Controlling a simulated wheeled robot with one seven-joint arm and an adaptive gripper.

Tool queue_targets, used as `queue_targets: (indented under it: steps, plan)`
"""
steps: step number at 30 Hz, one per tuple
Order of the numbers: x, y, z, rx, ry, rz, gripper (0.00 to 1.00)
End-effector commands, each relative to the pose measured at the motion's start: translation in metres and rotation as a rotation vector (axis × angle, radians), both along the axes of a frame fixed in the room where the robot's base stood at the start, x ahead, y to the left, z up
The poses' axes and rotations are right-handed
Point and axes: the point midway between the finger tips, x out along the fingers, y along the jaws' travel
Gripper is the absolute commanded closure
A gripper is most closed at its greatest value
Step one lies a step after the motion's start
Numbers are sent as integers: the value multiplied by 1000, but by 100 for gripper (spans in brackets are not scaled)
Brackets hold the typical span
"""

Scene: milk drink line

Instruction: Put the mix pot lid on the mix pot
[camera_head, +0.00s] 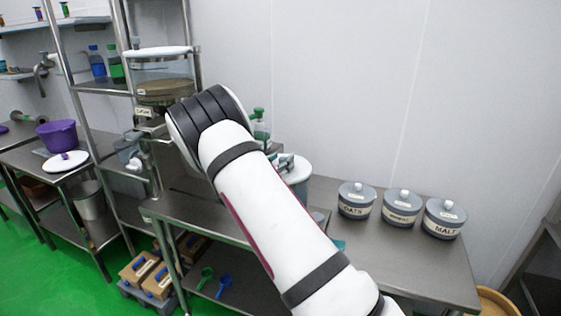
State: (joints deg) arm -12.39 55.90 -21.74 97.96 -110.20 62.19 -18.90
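My arm reaches across the middle of the head view and bends away at its black joint, hiding much of the bench behind it. A small grey-green part, which may be my gripper (287,161), shows just past the arm; its fingers cannot be made out. Beside it is a round white-topped grey vessel (301,179) on the bench, partly hidden by the arm. I cannot tell whether this is the mix pot. A white round lid (66,163) with a dark knob lies on the left table, near a purple pot (56,136). Neither carries a readable label.
Three lidded grey jars, including oats (356,211) and malt (444,232), stand on the steel bench (425,268) at right. Boxes (139,268), a green scoop (205,278) and a blue scoop (224,286) are low down.

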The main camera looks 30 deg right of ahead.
Motion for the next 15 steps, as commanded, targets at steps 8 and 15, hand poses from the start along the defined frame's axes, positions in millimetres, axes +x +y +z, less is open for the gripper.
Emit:
queue_targets:
  steps: [8,15]
  plan:
    - [-7,16,2,1,0,3,57]
    - [-31,59,2,1,1,4,57]
